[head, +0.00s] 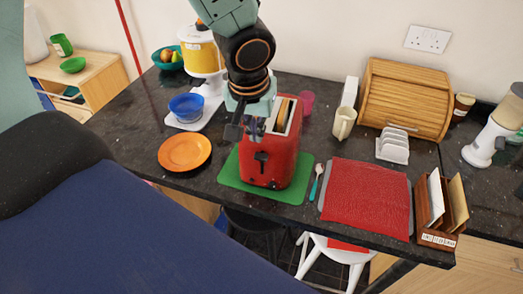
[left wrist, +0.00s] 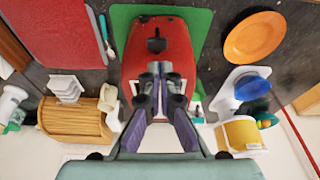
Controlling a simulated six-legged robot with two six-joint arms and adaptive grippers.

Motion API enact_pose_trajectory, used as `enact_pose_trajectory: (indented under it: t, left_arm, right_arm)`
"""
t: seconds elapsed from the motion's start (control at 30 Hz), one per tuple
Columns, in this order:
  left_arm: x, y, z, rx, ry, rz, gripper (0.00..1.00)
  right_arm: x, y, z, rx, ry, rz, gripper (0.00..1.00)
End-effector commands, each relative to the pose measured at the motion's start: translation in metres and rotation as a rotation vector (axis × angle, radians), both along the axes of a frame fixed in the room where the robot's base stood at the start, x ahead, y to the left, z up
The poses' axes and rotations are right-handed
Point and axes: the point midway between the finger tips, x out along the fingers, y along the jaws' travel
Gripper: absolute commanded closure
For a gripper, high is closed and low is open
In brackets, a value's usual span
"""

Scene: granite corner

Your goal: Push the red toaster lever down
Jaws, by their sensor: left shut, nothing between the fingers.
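The red toaster (head: 277,166) stands on a green mat (head: 229,174) on the dark granite counter. Its black lever (head: 262,157) is on the front face. In the left wrist view the toaster (left wrist: 176,40) is seen from above, with the lever (left wrist: 156,44) just beyond my fingertips. My left gripper (head: 236,130) is shut and empty, pointing down at the toaster's upper front left. It also shows in the left wrist view (left wrist: 159,68); I cannot tell whether it touches the toaster. Part of the toaster top is hidden by it. My right gripper is not in view.
An orange plate (head: 185,152) and a blue bowl (head: 186,106) are left of the toaster. A teal-handled spoon (head: 316,181) and a red cloth (head: 366,200) lie to the right. A cream jug (head: 343,123), a toast rack (head: 393,147) and a wooden bread bin (head: 403,98) stand behind.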

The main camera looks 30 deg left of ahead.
Motion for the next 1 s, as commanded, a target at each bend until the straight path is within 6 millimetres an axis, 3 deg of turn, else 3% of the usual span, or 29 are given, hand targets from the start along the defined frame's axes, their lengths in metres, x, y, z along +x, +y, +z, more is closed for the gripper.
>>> enact_pose_trajectory:
  t: [0.53,1.0]
  left_arm:
    - [0.002,0.000,-0.007,-0.003,-0.003,0.003,1.00]
    - [0.016,0.004,-0.059,-0.004,-0.003,0.002,1.00]
  right_arm:
    - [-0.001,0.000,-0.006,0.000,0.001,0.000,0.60]
    - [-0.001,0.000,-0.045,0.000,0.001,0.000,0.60]
